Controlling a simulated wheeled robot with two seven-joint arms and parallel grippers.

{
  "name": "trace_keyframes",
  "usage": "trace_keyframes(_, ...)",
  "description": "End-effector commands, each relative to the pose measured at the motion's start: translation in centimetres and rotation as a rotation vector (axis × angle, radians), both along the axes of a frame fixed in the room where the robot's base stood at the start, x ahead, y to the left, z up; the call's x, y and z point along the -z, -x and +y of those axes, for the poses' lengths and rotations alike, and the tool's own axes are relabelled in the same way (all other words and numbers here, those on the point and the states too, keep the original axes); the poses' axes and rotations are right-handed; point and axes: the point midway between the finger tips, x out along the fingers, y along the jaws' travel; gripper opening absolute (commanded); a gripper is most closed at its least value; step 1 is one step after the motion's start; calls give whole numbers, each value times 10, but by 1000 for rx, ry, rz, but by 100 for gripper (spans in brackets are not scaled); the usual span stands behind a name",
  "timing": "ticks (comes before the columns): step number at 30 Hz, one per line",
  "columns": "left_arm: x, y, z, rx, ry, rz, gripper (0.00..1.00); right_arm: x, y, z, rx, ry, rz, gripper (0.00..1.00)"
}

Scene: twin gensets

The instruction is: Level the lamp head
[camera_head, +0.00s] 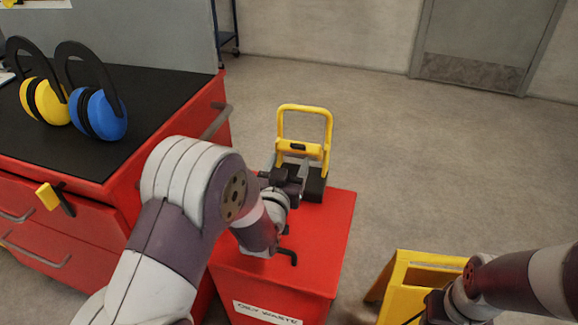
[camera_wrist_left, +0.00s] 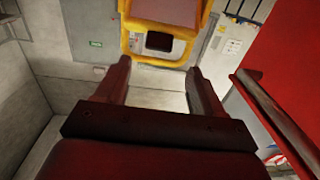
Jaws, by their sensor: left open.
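The work lamp stands on the red bin in the head view, with a yellow frame (camera_head: 328,130) and a black base (camera_head: 314,188). A yellow crosspiece with a dark part shows low in the frame; my left gripper partly hides the area below it. In the left wrist view, the lamp's yellow frame (camera_wrist_left: 132,45) is at the top, around a dark panel (camera_wrist_left: 158,42). My left gripper (camera_head: 288,176) is just in front of the lamp. Its two fingers (camera_wrist_left: 160,78) are spread apart with nothing between them. My right gripper (camera_head: 438,306) is low at the right, its fingers unclear.
The red bin (camera_head: 335,235) bears an "oily waste" label. A red drawer cabinet (camera_head: 190,125) with a black top holds yellow (camera_head: 45,100) and blue (camera_head: 98,115) ear defenders. A yellow folding sign (camera_head: 405,280) stands near my right arm. The floor behind the lamp is clear.

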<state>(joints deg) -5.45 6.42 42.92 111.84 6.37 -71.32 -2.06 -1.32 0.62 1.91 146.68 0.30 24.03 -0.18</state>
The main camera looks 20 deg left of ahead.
Motion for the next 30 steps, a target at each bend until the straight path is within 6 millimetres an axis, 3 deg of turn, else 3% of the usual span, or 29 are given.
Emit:
trace_keyframes(10,0,-7,0,0,0,0,68,1,0,0,0,0,0,43)
trace_keyframes(16,0,-7,0,0,0,0,3,1,0,0,0,0,0,43)
trace_keyframes(17,0,-7,0,1,0,0,0,1,0,0,0,0,0,43)
trace_keyframes(30,0,-7,0,1,0,1,0,1,0,0,0,0,0,43)
